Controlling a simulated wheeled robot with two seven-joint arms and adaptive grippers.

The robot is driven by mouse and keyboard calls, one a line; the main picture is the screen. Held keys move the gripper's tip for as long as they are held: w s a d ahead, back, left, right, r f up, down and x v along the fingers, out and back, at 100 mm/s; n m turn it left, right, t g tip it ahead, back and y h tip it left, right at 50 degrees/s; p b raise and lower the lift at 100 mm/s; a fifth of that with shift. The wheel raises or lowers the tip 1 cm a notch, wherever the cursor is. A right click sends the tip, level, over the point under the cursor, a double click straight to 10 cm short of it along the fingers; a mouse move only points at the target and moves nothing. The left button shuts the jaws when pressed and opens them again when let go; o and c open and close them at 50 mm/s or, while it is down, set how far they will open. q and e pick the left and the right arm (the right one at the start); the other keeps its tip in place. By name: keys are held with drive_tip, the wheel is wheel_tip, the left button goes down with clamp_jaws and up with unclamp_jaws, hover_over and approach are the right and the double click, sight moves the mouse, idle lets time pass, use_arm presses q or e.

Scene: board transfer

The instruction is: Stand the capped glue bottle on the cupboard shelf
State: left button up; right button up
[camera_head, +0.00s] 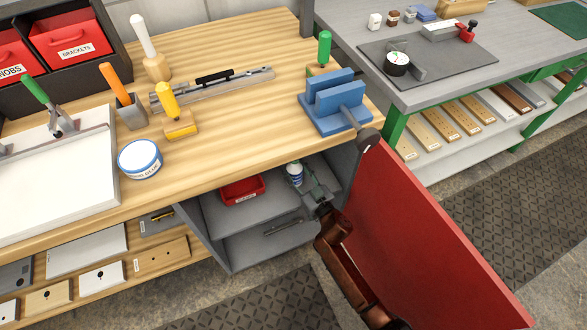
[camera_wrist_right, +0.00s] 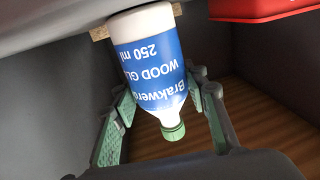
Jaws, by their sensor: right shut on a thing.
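The glue bottle (camera_head: 295,174) is inside the open cupboard under the workbench, at the upper shelf (camera_head: 225,207). In the right wrist view the white bottle (camera_wrist_right: 150,60) has a blue label and a green cap, with the cap towards the picture's bottom. My right gripper (camera_head: 310,187) reaches into the cupboard and is shut on the bottle. Its fingers (camera_wrist_right: 165,105) lie on either side of the bottle. Whether the base touches the shelf cannot be told. My left gripper is not in view.
A red bin (camera_head: 242,190) stands on the shelf left of the bottle; it also shows in the wrist view (camera_wrist_right: 258,8). The red cupboard door (camera_head: 430,235) stands open to the right of my arm. The workbench top (camera_head: 235,120) is above, with a blue holder (camera_head: 335,115) near its corner.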

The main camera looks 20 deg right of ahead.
sight(299, 174)
drive_tip(key=o, duration=1.5)
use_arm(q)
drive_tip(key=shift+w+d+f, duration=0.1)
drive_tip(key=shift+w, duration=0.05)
use_arm(e)
drive_tip(key=shift+o, duration=0.2)
